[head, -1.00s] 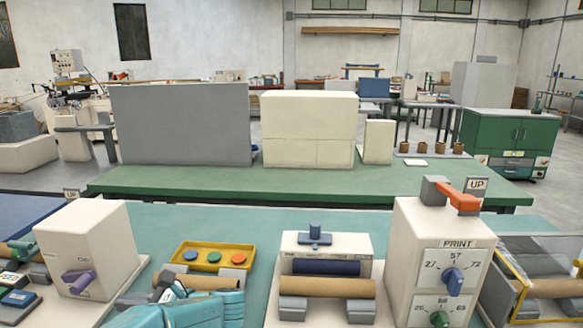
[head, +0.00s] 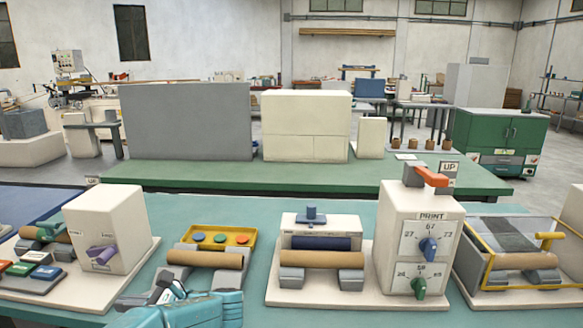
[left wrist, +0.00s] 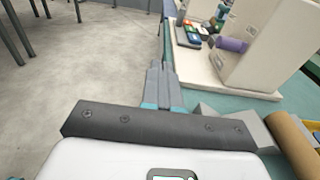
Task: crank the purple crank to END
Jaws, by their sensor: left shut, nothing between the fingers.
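The purple crank (head: 102,254) is on the front face of a cream box (head: 108,222) at the left of the bench. In the left wrist view the purple crank (left wrist: 232,44) shows at the upper right, on the box's side. My left gripper (head: 123,302) is low at the front of the bench, in front of and to the right of the crank, apart from it. In the left wrist view its fingers (left wrist: 158,72) are together and empty, with the box's base plate to their right. The END lettering is too small to read. My right gripper is not in view.
A wooden roll (head: 205,259) on grey supports and a yellow tray (head: 238,238) with coloured discs stand right of the box. Coloured blocks (head: 30,272) lie to its left. A printing unit (head: 419,205) stands farther right. Open floor (left wrist: 85,70) lies beyond the bench edge.

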